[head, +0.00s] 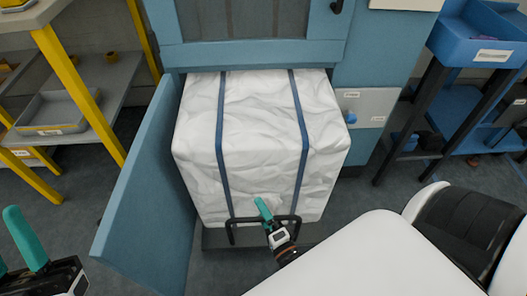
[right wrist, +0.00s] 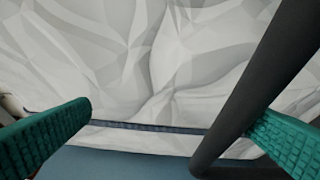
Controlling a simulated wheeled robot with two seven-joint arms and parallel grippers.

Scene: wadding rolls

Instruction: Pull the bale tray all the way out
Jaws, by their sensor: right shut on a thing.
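The bale tray (head: 218,240) is a dark, low tray whose front edge shows under a white wrapped bale (head: 262,140) with two blue straps. A black bar handle (head: 231,232) stands at its front. My right gripper (head: 264,212) is shut on this handle. In the right wrist view, the dark handle bar (right wrist: 245,90) runs at a slant beside the right teal finger, with white wrapping behind. My left gripper (head: 12,240) is at the lower left corner, open and partly cut off, far from the tray. The rear of the tray is hidden by the bale.
A blue door (head: 150,180) stands open left of the bale. The blue machine (head: 255,55) rises behind it. A yellow-legged shelf (head: 85,85) is at left and a blue rack (head: 480,60) at right. Some floor (head: 215,275) is clear in front of the tray.

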